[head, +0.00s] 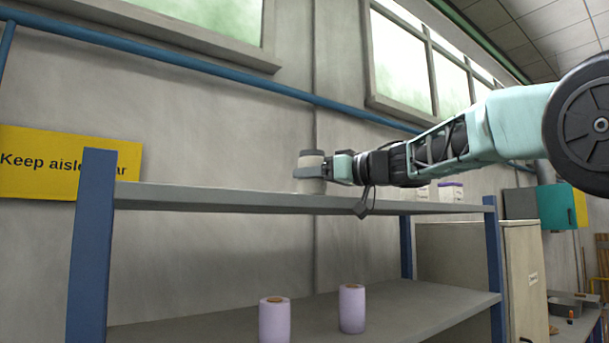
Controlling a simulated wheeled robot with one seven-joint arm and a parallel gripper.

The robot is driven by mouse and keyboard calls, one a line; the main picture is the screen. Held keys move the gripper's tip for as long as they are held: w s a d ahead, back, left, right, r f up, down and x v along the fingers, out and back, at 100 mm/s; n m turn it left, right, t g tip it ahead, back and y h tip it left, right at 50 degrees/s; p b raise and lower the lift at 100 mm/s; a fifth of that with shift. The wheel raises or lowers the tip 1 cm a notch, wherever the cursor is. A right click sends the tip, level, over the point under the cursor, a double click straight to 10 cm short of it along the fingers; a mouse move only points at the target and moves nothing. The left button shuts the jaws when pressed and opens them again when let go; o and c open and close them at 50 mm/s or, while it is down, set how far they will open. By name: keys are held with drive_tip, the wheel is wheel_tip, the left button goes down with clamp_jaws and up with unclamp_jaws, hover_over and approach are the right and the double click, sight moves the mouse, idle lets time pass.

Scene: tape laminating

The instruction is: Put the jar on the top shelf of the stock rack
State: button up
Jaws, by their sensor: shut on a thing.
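The jar (312,185) is pale with a dark grey lid and stands upright. My gripper (310,173) reaches in from the right and is shut on the jar around its middle. The stock rack has blue posts (91,250) and grey shelves. The jar is at the top shelf (230,199), near the middle of its length, and its lower part shows just above the shelf's front edge. The low view hides the jar's base, so I cannot tell whether it touches the shelf.
White and purple boxes (450,192) stand at the right end of the top shelf. Two lilac rolls (274,320) (352,309) stand on the shelf below. A beige cabinet (470,265) is right of the rack. The top shelf's left part looks clear.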

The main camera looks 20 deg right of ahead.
drive_tip(key=x, duration=0.2)
drive_tip(key=shift+w+a+r+p, duration=0.1)
drive_tip(key=shift+w+a+p, duration=0.2)
drive_tip(key=shift+p, duration=0.1)
drive_tip(key=shift+s+d, duration=0.15)
drive_tip(key=shift+s, duration=0.05)
drive_tip(key=shift+w+f, duration=0.1)
drive_tip(key=shift+f, duration=0.15)
drive_tip(key=o, duration=1.2)
drive_tip(key=shift+f, duration=0.1)
drive_tip(key=shift+o, duration=0.2)
drive_tip(key=shift+d, duration=0.1)
drive_tip(key=b+v, duration=0.3)
drive_tip(key=v, duration=0.9)
